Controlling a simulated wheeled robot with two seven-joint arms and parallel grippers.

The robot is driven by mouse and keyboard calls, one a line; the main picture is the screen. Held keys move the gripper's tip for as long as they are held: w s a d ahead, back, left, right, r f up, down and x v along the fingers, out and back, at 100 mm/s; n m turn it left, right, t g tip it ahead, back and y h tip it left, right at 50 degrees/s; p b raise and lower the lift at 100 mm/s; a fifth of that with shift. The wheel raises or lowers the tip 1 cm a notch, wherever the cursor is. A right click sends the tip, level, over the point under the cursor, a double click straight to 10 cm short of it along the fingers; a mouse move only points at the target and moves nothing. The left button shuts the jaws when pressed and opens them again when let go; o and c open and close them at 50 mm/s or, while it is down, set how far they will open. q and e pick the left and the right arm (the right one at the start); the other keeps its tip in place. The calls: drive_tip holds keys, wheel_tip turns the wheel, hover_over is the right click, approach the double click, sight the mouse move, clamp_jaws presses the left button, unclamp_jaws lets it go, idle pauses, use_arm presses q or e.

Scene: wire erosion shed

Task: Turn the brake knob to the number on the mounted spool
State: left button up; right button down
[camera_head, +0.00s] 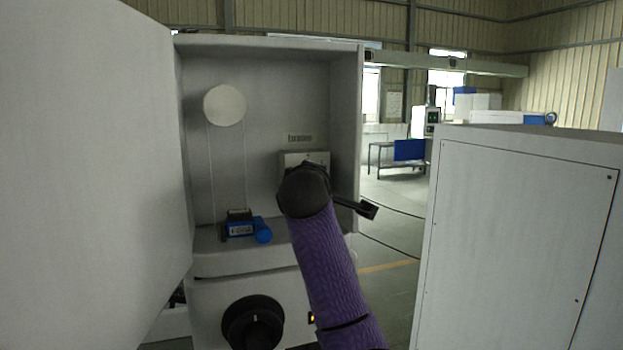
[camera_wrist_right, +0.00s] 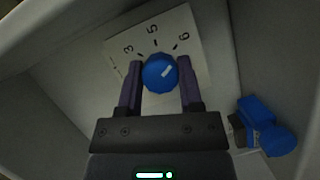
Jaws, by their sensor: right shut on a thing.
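The brake knob (camera_wrist_right: 157,76) is blue and round with a white mark. It sits on a white dial plate (camera_wrist_right: 196,60) with black numbers; I read a 3, a 5 and what looks like a 6. The mark points up and right, near the rightmost number. My right gripper (camera_wrist_right: 160,69) is shut on the knob, one finger at each side. In the head view my right arm hides the knob and most of the plate. I cannot tell for sure which part is the mounted spool, and no number on it is readable. My left gripper is out of view.
The cabinet (camera_head: 345,120) is open, its door (camera_head: 90,150) at the left. Inside are a white disc (camera_head: 224,105) and a blue device (camera_head: 240,229) with a label. A black round part (camera_head: 252,320) is below. A grey cabinet (camera_head: 520,230) stands right.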

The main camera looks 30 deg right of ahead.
drive_tip(key=shift+c, duration=1.2)
unclamp_jaws()
drive_tip(key=shift+s+a, duration=0.15)
drive_tip(key=shift+s, duration=0.1)
drive_tip(key=b+v, duration=0.5)
drive_tip(key=v, duration=0.4)
drive_tip(key=shift+s, duration=0.1)
